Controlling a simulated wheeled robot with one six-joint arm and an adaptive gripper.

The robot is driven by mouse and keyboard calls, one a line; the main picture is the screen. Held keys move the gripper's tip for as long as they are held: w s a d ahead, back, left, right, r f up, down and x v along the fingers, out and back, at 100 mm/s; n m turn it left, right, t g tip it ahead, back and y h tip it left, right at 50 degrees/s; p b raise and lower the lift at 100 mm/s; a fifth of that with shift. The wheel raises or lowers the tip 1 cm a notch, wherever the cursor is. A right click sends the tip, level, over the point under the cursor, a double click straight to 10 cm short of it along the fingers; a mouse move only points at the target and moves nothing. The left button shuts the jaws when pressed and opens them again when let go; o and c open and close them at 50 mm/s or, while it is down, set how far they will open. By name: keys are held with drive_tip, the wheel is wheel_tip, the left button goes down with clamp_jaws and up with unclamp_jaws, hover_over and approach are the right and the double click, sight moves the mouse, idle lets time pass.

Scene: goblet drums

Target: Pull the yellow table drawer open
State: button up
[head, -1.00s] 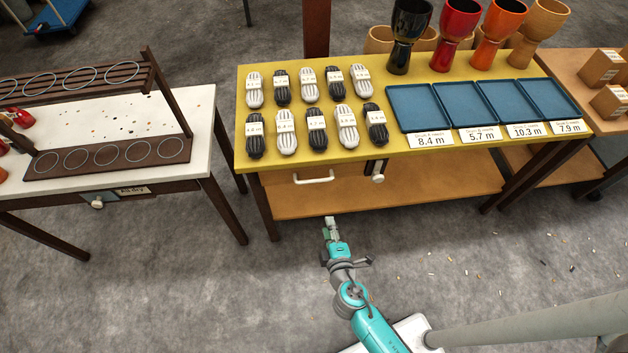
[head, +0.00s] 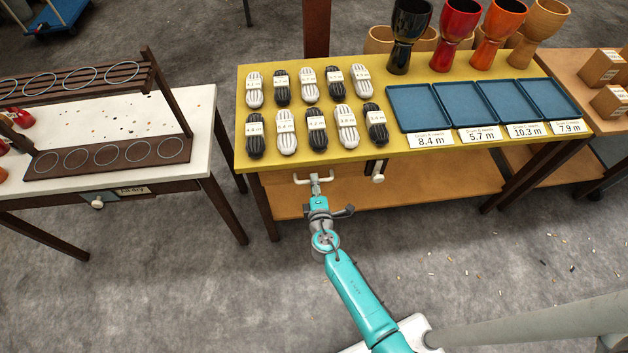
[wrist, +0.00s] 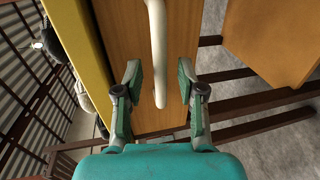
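The yellow table (head: 375,152) stands in the middle of the head view. Its wooden drawer front (head: 278,177) is below the top's front edge, flush under it as far as I can see. The drawer's white bar handle (head: 301,180) is partly hidden by my gripper (head: 315,180). In the wrist view the handle (wrist: 157,50) runs between the two fingers of my gripper (wrist: 159,85). The fingers are apart, with a gap on each side of the handle. The drawer front also shows in the wrist view (wrist: 122,45).
A white knob (head: 378,178) is right of the handle. A lower wooden shelf (head: 430,185) lies under the table. Bundles of rope, blue trays (head: 418,107) and goblet drums (head: 458,30) are on top. A white table (head: 190,115) stands left.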

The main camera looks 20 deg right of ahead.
drive_tip(key=shift+x, duration=1)
clamp_jaws()
drive_tip(key=shift+s, duration=0.15)
